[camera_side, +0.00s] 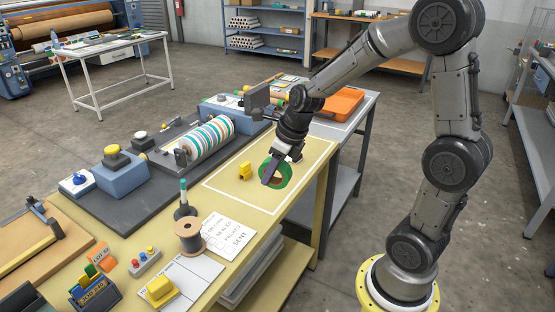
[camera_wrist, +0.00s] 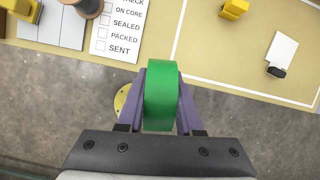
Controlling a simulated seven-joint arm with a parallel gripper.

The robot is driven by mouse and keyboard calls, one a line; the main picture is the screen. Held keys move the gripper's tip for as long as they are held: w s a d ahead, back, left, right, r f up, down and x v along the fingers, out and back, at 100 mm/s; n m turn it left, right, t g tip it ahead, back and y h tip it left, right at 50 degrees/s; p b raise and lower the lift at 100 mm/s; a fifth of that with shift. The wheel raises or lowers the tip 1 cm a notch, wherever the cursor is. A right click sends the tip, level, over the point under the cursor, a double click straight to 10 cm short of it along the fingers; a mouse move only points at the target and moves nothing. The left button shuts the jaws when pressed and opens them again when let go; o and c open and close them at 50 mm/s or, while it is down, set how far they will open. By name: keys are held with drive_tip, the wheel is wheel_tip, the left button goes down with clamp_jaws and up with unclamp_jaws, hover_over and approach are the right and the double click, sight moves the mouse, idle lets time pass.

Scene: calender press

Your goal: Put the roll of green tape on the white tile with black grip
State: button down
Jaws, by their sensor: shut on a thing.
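The roll of green tape (camera_side: 287,173) is held on edge between the fingers of my gripper (camera_side: 269,177). In the wrist view the green roll (camera_wrist: 160,96) fills the space between both purple-grey fingers of my gripper (camera_wrist: 161,82). It appears held above the front edge of the bench, with floor behind part of it. The white tile (camera_wrist: 283,47) with its black grip (camera_wrist: 276,72) lies on the bench inside the white outline, to the upper right of the roll in the wrist view. I cannot make out the tile in the side view.
A yellow object (camera_side: 245,170) stands inside the white outline; it also shows in the wrist view (camera_wrist: 234,9). A checklist card (camera_side: 228,236) and a wooden spool (camera_side: 190,237) are left of the outline. The striped roller (camera_side: 208,137) is behind. The outlined area is mostly clear.

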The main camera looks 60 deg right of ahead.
drive_tip(key=w+d+m, duration=0.2)
drive_tip(key=w+d, duration=0.1)
drive_tip(key=d, duration=2)
drive_tip(key=w+d+f, duration=0.2)
drive_tip(key=w+f, duration=0.1)
drive_tip(key=w+d+f, duration=0.3)
drive_tip(key=w, duration=0.1)
drive_tip(key=w+d+f, duration=0.3)
drive_tip(key=shift+w+d, duration=0.15)
drive_tip(key=shift+d, duration=0.05)
drive_tip(key=shift+w+d+f, duration=0.1)
drive_tip(key=shift+f, duration=1.75)
drive_tip(key=shift+f, duration=0.1)
